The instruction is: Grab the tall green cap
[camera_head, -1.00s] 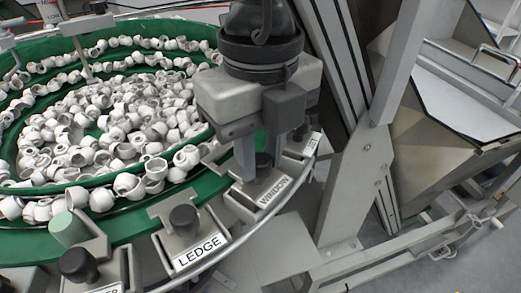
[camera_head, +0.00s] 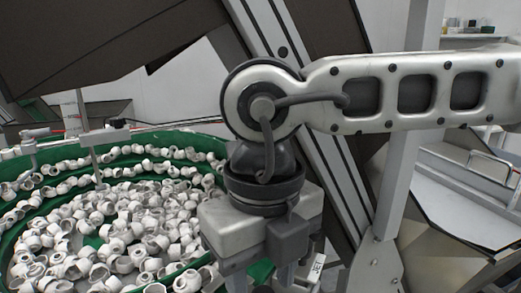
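The green cap is not visible in the head view. My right gripper (camera_head: 264,262) hangs pointing down at the lower middle, over the right rim of the green bowl. Its arm comes in from the right. Its fingertips are cut off by the bottom edge, so I cannot tell what is between them. My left gripper is not in view.
A big green bowl (camera_head: 140,138) full of white pipe-like fittings (camera_head: 130,215) fills the lower left. A partly hidden white label (camera_head: 318,268) sits just right of my gripper. A slanted metal frame and post (camera_head: 408,130) stand behind and to the right.

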